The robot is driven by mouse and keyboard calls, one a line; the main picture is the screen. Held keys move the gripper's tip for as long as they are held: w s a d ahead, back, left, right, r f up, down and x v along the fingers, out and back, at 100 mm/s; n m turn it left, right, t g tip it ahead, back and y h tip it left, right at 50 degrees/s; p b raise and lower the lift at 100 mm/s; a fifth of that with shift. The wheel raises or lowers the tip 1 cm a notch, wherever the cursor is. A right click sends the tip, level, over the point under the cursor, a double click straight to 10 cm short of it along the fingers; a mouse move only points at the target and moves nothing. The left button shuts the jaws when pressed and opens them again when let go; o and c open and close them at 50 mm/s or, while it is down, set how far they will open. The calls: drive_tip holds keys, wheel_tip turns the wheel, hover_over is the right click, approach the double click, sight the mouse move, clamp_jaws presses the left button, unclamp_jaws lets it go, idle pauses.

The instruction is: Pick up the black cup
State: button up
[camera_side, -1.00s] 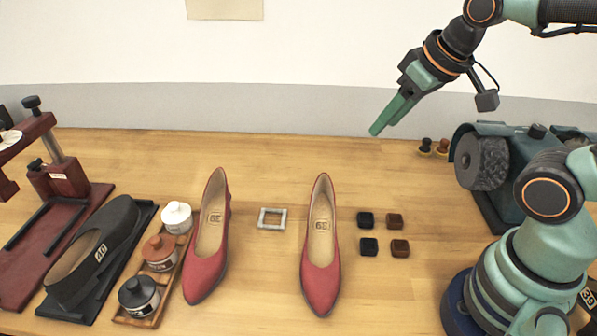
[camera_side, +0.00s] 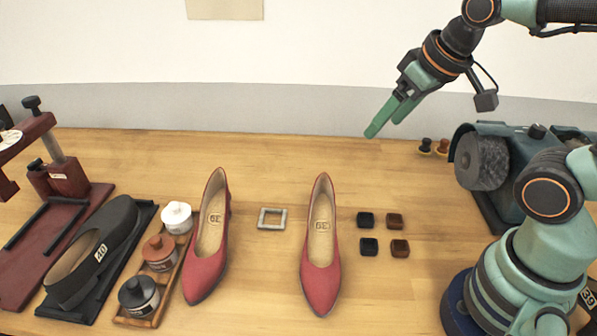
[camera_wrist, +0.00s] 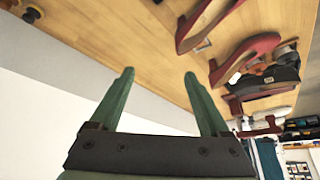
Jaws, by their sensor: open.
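No plain open black cup shows. A round black lidded jar (camera_side: 138,296) stands at the front end of a wooden rack at the left. Two small black square pieces, a rear one (camera_side: 365,219) and a front one (camera_side: 368,246), lie on the bench right of the red shoes. I cannot tell which of these the task calls the cup. My gripper (camera_side: 384,127) is open and empty, high above the back of the bench, apart from everything. Its two green fingers also show spread in the wrist view (camera_wrist: 159,75).
Two red shoes, left (camera_side: 208,250) and right (camera_side: 321,255), flank a grey square frame (camera_side: 272,227). Two brown squares (camera_side: 395,220) lie beside the black ones. The back middle bench is clear.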

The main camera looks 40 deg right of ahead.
wheel_tip(320, 180, down, 12)
drive_tip(key=w+d+m+g, duration=0.1)
drive_tip(key=m+g, duration=0.4)
drive_tip(key=m, duration=0.3)
hover_over(367, 214)
drive_tip(key=s+a, duration=0.1)
drive_tip(key=shift+m+g, duration=0.3)
drive_tip(key=shift+m, duration=0.1)
drive_tip(key=f, duration=0.6)
drive_tip(key=shift+s+a+f, duration=0.15)
drive_tip(key=shift+a+f, duration=0.05)
drive_tip(key=shift+f, duration=0.05)
drive_tip(key=shift+a+f, duration=0.1)
drive_tip(key=shift+f, duration=2.95)
clamp_jaws()
